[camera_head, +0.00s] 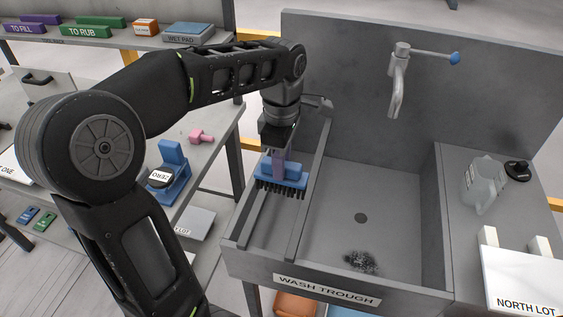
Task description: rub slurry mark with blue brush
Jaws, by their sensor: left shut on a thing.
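My left gripper (278,148) is shut on the blue brush (283,174) by its purple handle. The brush's dark bristles point down, over the railed ledge at the left side of the wash trough (330,278). I cannot tell whether the bristles touch the rails. A dark speckled slurry mark (360,261) lies on the trough floor near the front, to the right of the brush and apart from it. My right gripper does not show.
A tap (398,85) with a blue-ended lever stands at the trough's back wall.

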